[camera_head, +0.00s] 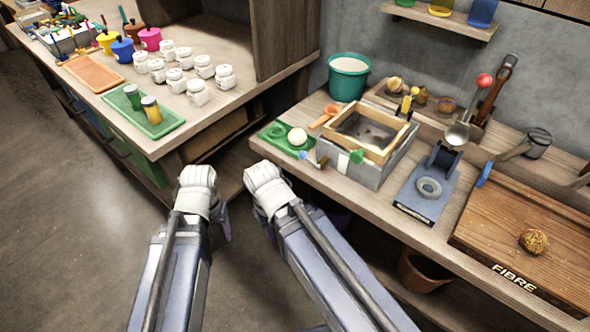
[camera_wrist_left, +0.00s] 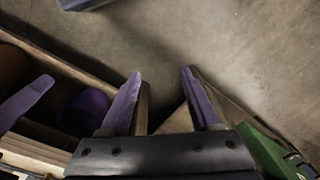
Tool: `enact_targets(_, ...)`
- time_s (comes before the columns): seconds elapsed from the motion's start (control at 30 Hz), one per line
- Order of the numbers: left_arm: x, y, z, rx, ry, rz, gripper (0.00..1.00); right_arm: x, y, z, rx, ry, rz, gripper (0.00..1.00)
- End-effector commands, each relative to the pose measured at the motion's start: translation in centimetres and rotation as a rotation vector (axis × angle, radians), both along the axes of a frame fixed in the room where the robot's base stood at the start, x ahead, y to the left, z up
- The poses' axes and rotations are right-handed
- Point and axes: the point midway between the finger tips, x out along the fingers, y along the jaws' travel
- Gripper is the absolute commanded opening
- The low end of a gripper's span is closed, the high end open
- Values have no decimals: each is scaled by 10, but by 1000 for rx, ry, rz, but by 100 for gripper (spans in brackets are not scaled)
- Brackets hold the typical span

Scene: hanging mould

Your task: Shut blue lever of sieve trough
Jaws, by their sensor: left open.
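The sieve trough (camera_head: 347,167) is a grey box on the right-hand bench in the head view, with a wooden sieve frame (camera_head: 345,141) on top. A small light-blue lever end (camera_head: 304,155) shows at its left side, near the front corner. A green lever (camera_head: 357,156) is on its front and a yellow one (camera_head: 407,101) at the back. The blue lever's exact angle is hard to tell. My left gripper (camera_head: 224,222) points down below and left of the trough, away from the lever. Its fingers are apart and empty in the left wrist view (camera_wrist_left: 160,73). My right gripper's fingers are mostly hidden behind its wrist.
A green tray (camera_head: 273,132) with a white ball (camera_head: 297,137) stands beside the trough's left side. A teal bucket (camera_head: 347,87) stands behind. A blue press (camera_head: 430,192) and wooden fibre board (camera_head: 500,228) lie right. Open floor lies left of my arms.

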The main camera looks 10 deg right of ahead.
Motion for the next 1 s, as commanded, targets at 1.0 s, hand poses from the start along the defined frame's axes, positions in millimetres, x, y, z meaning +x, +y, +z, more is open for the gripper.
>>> enact_targets(1.0, 149, -199, -39, -1127, -625, -260, 63, 1, -1, -191, -5, -2, 4, 41)
